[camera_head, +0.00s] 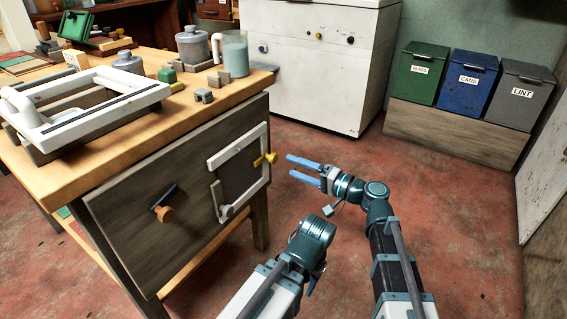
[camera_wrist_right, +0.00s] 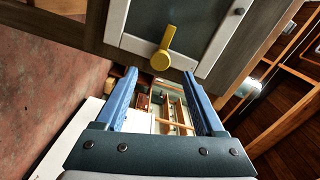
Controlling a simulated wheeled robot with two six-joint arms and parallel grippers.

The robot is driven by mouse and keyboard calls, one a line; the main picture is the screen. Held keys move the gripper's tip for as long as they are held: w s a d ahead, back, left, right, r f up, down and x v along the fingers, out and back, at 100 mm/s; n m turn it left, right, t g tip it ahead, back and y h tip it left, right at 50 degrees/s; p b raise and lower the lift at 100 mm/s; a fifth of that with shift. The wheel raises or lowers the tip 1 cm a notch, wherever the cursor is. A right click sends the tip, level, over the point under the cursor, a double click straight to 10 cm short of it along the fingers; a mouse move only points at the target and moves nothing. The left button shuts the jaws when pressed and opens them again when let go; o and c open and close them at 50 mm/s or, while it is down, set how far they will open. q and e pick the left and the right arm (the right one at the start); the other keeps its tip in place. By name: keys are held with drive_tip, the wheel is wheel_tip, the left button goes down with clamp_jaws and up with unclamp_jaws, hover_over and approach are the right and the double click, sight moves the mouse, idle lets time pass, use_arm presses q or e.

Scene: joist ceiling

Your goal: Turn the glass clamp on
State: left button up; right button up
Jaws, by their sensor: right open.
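A yellow lever (camera_head: 265,160) sits on the right side of a white frame (camera_head: 214,162) around a dark panel, on the front of the wooden workbench; I take it for the glass clamp. In the right wrist view the yellow lever (camera_wrist_right: 165,48) hangs from the frame with its round end just ahead of the fingers. My right gripper (camera_head: 289,166) has blue fingers, open and empty, pointing left at the lever with a small gap. In the wrist view the right gripper (camera_wrist_right: 160,73) shows nothing between its fingertips. My left gripper does not show; only my left arm links do.
The bench top (camera_head: 190,108) holds a white frame-like device (camera_head: 85,105), jars and small blocks. A white cabinet (camera_head: 310,75) and bins (camera_head: 468,78) stand behind. The red floor right of the bench is clear.

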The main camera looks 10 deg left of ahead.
drive_tip(key=v, duration=0.8)
drive_tip(key=shift+a, duration=0.1)
drive_tip(key=s+d+f+n+g+h, duration=0.1)
drive_tip(key=s+d+f+g+h, duration=0.2)
drive_tip(key=f, duration=0.5)
drive_tip(key=s+d+f+g+h, duration=0.1)
drive_tip(key=s+d+f+h, duration=0.3)
drive_tip(key=f+h, duration=0.3)
drive_tip(key=s+d+f+g+h, duration=0.1)
drive_tip(key=s+d+f+h, duration=0.25)
drive_tip(key=d, duration=0.35)
drive_tip(key=s+d+f+h, duration=0.3)
drive_tip(key=d+h, duration=0.1)
drive_tip(key=d, duration=0.4)
drive_tip(key=s+a+r+n+g+p, duration=0.1)
drive_tip(key=s+a+r+n+p, duration=0.1)
drive_tip(key=a+r+p, duration=0.55)
drive_tip(key=s+a+r+n+p, duration=0.2)
drive_tip(key=s+a+r+p, duration=0.15)
drive_tip(key=r+p, duration=0.75)
wheel_tip(320, 180, up, 37)
drive_tip(key=p, duration=3.7)
drive_tip(key=shift+w+a+h, duration=0.15)
drive_tip(key=shift+a+h, duration=0.05)
drive_tip(key=shift+h, duration=0.15)
